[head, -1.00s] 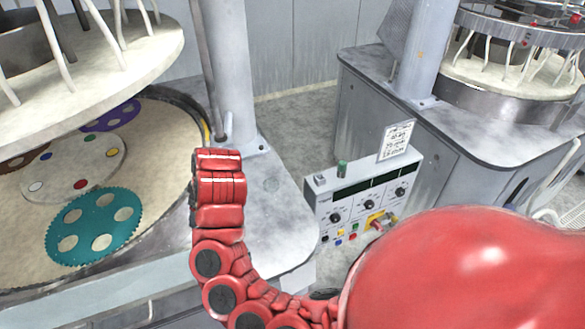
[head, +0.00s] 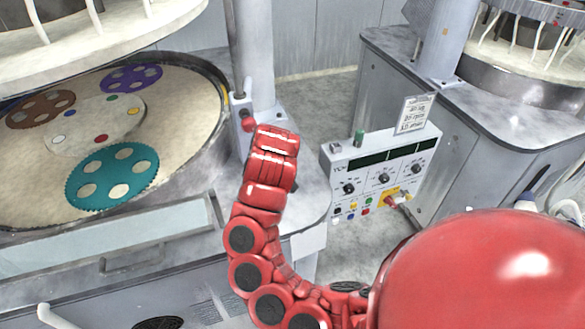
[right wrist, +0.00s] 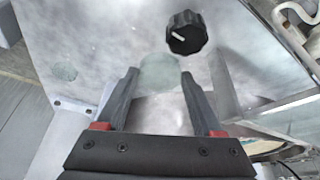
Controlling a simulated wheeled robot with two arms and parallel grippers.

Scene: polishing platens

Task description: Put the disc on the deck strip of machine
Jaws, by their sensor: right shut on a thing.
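A small translucent grey-green disc (right wrist: 158,70) is between the fingertips of my right gripper (right wrist: 160,76), which is shut on it. The disc is seen over a worn grey metal surface; whether it touches that surface I cannot tell. In the head view my red right arm reaches up beside the left machine's grey deck (head: 312,198), and its gripper is not clearly shown there. The machine's large platen (head: 190,115) carries teal (head: 113,187), brown and purple toothed carriers with holes. My left gripper is in neither view.
A black knob (right wrist: 186,33) stands just beyond the disc. A faint greenish round patch (right wrist: 65,71) shows on the surface to its left. A control panel (head: 380,172) stands right of my arm. A grey post (head: 255,60) rises behind it. A second machine (head: 460,120) is at right.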

